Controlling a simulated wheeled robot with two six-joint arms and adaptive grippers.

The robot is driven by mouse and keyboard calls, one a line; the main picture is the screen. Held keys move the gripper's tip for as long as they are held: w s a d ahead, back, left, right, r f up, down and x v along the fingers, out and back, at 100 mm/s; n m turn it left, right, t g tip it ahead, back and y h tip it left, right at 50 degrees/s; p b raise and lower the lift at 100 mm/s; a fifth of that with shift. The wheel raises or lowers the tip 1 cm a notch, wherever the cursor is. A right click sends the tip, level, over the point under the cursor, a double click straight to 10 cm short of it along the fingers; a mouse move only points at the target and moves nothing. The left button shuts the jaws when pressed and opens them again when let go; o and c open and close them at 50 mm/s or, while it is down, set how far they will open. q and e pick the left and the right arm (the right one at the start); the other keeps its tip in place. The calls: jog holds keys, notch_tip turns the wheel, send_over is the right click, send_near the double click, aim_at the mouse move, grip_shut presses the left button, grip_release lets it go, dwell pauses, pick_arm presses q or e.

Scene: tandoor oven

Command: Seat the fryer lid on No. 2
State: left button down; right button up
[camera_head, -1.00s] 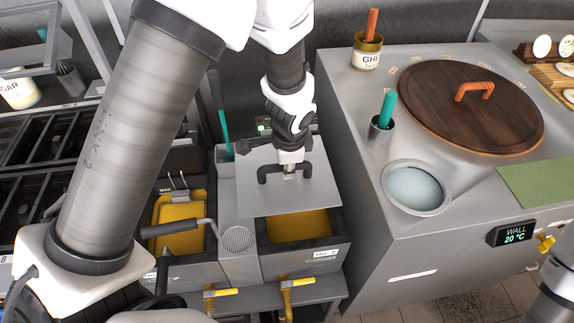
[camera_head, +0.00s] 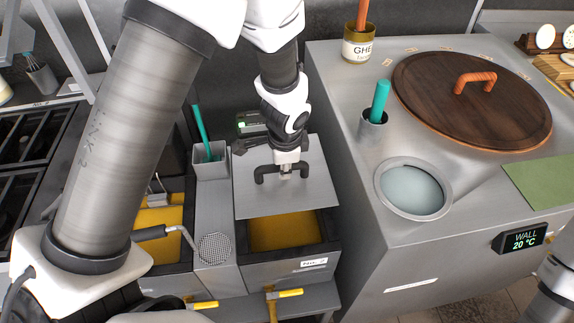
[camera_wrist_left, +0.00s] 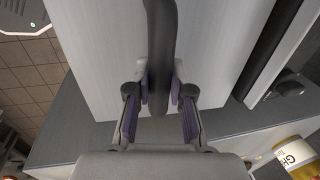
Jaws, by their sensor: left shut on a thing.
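The fryer lid (camera_head: 310,190) is a flat grey metal plate with a black bar handle (camera_head: 267,174). My left gripper (camera_head: 286,165) is shut on that handle; in the left wrist view its fingers (camera_wrist_left: 160,90) sit on both sides of the dark handle. The fryer marked No. 2 (camera_head: 290,268) is below the lid. The lid lies over its rear part, and yellow oil (camera_head: 285,232) shows in front of the lid's near edge. Whether the lid touches the rim cannot be told. My right gripper is out of the head view.
A second oil fryer (camera_head: 160,250) with a basket handle is left of No. 2. A grey holder with a teal tool (camera_head: 210,162) stands behind-left. The tandoor counter (camera_head: 350,250), with its wooden cover (camera_head: 420,100) and ghee jar (camera_head: 360,48), is close on the right.

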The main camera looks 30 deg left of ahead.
pick_arm(q)
jog(key=f, duration=0.1)
jog(key=f+b, duration=0.2)
jog(key=shift+w+a+f, duration=0.1)
jog(key=shift+w+f, duration=0.1)
jog(key=shift+w, duration=0.05)
jog(key=shift+r, duration=0.1)
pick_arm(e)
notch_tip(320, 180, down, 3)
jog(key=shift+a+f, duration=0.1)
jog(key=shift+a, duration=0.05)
pick_arm(q)
jog(key=shift+s, duration=0.1)
jog(key=shift+r+p, duration=0.15)
jog(key=shift+p, duration=0.5)
jog(key=shift+f, duration=0.25)
notch_tip(320, 180, down, 7)
jog(key=b, duration=0.5)
jog(key=shift+r+b, duration=0.15)
jog(key=shift+b, duration=0.15)
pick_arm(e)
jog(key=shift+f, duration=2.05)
pick_arm(q)
jog(key=shift+f+b, duration=0.55)
jog(key=shift+f, duration=0.1)
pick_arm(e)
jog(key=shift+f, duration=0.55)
